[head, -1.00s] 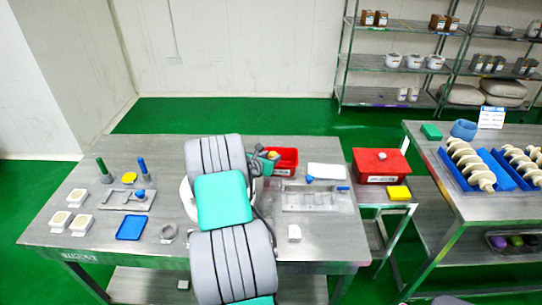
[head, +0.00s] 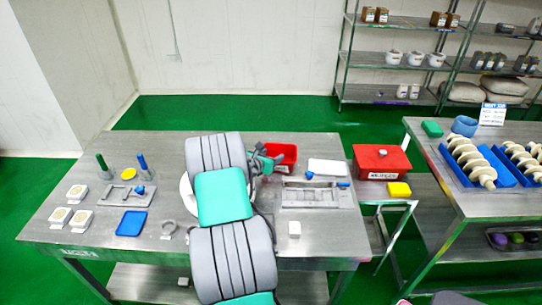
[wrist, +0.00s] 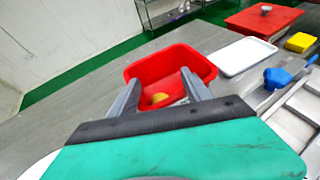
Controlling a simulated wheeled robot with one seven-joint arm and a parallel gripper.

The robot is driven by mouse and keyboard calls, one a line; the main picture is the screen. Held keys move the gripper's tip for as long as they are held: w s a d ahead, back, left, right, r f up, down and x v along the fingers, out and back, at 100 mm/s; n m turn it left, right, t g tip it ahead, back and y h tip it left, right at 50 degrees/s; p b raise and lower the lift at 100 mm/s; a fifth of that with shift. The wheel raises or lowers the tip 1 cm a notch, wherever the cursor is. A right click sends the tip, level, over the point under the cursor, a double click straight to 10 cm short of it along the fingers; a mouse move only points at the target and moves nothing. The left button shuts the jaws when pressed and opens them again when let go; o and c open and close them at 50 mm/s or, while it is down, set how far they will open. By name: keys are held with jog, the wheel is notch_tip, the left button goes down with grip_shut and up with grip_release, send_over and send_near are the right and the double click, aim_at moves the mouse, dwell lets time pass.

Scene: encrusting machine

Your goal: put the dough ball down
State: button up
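A small yellow round thing, apparently the dough ball (wrist: 159,98), shows inside the red bin (wrist: 175,60) in the wrist view, low between my fingers. My gripper (wrist: 160,77) is over the bin with its two grey fingers spread wide. I see a gap between each finger and the ball, and the ball seems to lie on the bin's floor. In the head view my gripper (head: 270,161) is at the left side of the red bin (head: 286,153). The ball is hidden there behind my gripper and the bin's wall.
A white tray (wrist: 240,56) lies right of the bin, with a blue-handled tool (wrist: 280,77) and a metal fixture (wrist: 300,112) nearer. A red lidded box (head: 380,160) and a yellow block (head: 399,189) stand further right. The table left of the bin is bare in the wrist view.

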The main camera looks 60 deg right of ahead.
jog(key=shift+r, duration=0.1)
jog(key=shift+w+a+r+p, duration=0.1)
jog(key=shift+a+r+p, duration=0.25)
jog(key=shift+r, duration=0.35)
jog(key=w+a+r+m+t+y, duration=0.1)
jog(key=w+a+r+m+y, duration=0.15)
jog(key=a, duration=0.85)
jog(key=w+a+r+m+t+y, duration=0.2)
jog(key=w+a+r+m, duration=0.15)
jog(key=a, duration=0.75)
jog(key=w+a+r+m+t+y, duration=0.1)
jog(key=w+a+r+m+y, duration=0.2)
jog(key=a, duration=0.8)
jog(key=s+a+r+m+y, duration=0.1)
jog(key=s+a+m+y, duration=0.2)
jog(key=a, duration=1)
jog(key=s+a+r+m+y, duration=0.1)
jog(key=s+a+m+y, duration=0.2)
jog(key=a, duration=1.1)
jog(key=s+m+b, duration=0.1)
jog(key=s+m, duration=0.2)
jog(key=shift+s+r+g, duration=0.25)
jog(key=shift+r+g, duration=0.05)
jog(key=shift+g, duration=0.1)
jog(key=shift+c, duration=0.2)
